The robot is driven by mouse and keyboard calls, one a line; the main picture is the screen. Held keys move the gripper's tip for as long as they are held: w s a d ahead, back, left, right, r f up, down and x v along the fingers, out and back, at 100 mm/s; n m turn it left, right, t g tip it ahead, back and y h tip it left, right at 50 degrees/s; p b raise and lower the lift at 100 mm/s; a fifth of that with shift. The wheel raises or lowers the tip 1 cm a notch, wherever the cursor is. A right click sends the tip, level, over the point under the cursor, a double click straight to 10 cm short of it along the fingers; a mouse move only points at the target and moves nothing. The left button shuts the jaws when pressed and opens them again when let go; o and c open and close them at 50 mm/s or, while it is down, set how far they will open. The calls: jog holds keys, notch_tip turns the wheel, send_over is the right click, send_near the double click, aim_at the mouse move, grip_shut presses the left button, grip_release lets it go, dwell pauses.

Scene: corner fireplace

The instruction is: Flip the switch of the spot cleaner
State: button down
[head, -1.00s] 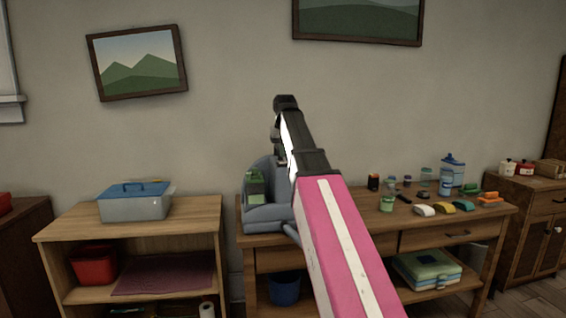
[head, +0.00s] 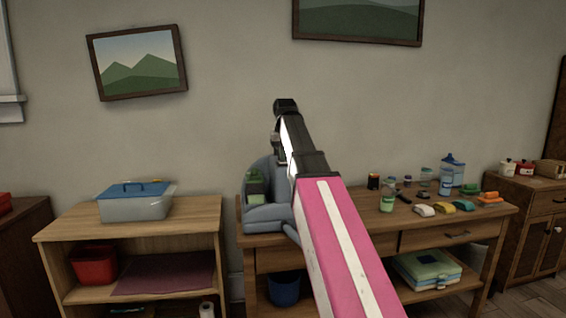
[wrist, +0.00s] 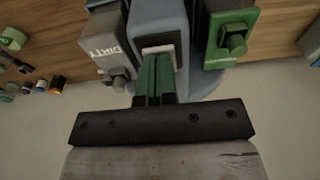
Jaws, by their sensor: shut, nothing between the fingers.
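The spot cleaner (head: 265,218) is a blue-grey machine at the left end of the wooden table, partly hidden behind my arm. In the wrist view its blue body (wrist: 174,18) stands between a grey tank marked DIRTY (wrist: 112,50) and a green tank (wrist: 232,38). A small pale switch plate (wrist: 158,49) shows on the body. My gripper (wrist: 156,58) is shut and empty, with its green fingers together at the lower edge of this plate. I cannot tell whether they touch it. The fingers cover part of the switch, so its position is unclear.
The table (head: 340,228) holds several jars, bottles and coloured blocks to the right of the cleaner. A lower shelf unit (head: 75,222) with a blue-lidded box (head: 135,205) stands to the left, across a narrow gap. The wall is behind.

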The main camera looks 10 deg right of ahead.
jog(key=shift+f, duration=0.3)
jog(key=shift+r, duration=3.5)
